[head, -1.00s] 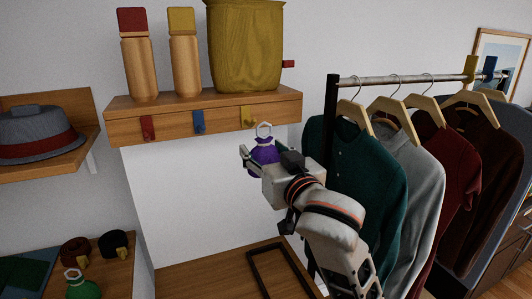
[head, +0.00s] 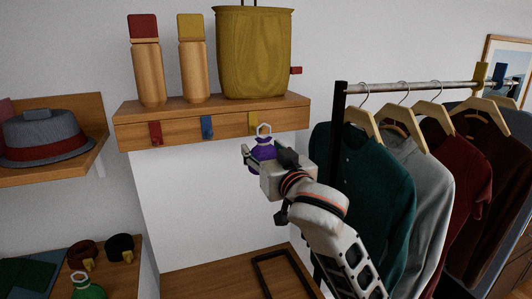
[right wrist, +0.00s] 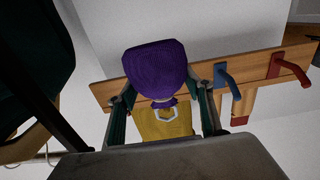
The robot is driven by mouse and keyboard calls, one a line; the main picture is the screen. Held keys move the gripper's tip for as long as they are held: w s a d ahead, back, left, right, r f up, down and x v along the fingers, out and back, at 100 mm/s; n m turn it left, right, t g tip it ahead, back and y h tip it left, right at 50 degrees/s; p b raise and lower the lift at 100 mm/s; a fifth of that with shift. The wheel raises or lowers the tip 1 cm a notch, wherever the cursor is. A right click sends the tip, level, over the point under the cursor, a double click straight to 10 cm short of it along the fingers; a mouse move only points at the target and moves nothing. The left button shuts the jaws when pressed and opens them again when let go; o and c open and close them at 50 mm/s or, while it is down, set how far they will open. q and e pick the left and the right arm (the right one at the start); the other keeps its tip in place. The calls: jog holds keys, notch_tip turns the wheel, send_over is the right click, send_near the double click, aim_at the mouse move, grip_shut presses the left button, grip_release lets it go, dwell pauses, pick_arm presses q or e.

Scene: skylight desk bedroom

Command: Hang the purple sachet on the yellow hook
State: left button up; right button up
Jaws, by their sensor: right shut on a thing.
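The purple sachet (head: 263,150) hangs upright with its pale ring (head: 264,129) on top, held in my right gripper (head: 262,163). The gripper is shut on the sachet's neck area. The yellow hook (head: 253,120) is on the front of the wooden shelf, the rightmost of its hooks. In the head view the ring overlaps the hook's lower right side; I cannot tell whether they touch. In the right wrist view the sachet (right wrist: 155,68) sits between the fingers, its ring (right wrist: 170,113) beyond it, and the yellow hook is not clearly seen. My left gripper is not in view.
A blue hook (head: 207,127) and a red hook (head: 155,132) are left of the yellow one. A yellow bag (head: 254,55) and two wooden bottles stand on the shelf (head: 215,122). Clothes on a rack (head: 400,86) hang close right of my arm. A green sachet (head: 88,288) is lower left.

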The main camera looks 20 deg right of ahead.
jog(key=shift+w, duration=1.8)
jog(key=shift+w+a+f, duration=0.1)
jog(key=shift+w+f, duration=0.6)
jog(key=shift+f, duration=0.25)
jog(key=shift+f, duration=0.1)
jog(key=o, duration=1.3)
jog(key=shift+s, duration=0.1)
